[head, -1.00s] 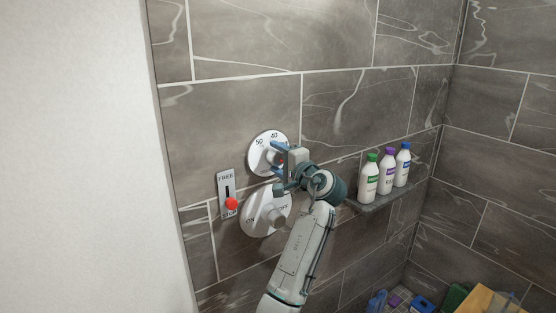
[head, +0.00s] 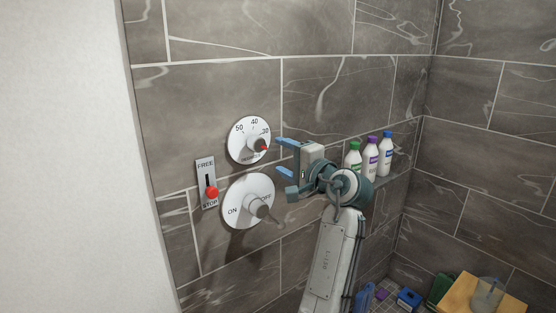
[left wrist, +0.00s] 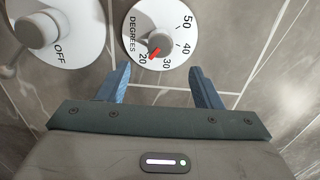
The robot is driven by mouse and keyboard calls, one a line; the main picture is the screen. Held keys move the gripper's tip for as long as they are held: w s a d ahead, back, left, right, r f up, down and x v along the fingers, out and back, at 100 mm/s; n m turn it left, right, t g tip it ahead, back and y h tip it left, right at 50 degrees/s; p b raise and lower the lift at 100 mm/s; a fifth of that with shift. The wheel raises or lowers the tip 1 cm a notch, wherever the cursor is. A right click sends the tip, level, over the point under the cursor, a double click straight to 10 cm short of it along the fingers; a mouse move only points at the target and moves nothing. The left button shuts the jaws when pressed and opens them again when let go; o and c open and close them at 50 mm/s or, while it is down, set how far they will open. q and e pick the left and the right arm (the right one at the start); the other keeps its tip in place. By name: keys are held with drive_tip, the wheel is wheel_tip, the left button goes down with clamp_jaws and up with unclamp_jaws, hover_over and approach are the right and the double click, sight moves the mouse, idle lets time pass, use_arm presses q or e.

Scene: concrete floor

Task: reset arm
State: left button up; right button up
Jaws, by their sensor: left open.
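My left gripper (head: 281,155) is open and empty, with its two blue fingers apart in front of the tiled wall. In the head view it stands just right of the round temperature dial (head: 241,140), clear of it. The left wrist view shows both fingers (left wrist: 160,87) spread, with the dial (left wrist: 179,20) ahead between and beyond them. The dial's red pointer sits between 20 and 30 there. Below the dial is a round ON/OFF plate (head: 239,205) with a grey knob. My right gripper is in neither view.
A FREE/STOP switch plate (head: 205,170) with a red knob is left of the dials. Green-, purple- and blue-capped bottles (head: 371,160) stand on a wall shelf behind my arm. A wooden stool (head: 462,296) is low right. Bare wall is above.

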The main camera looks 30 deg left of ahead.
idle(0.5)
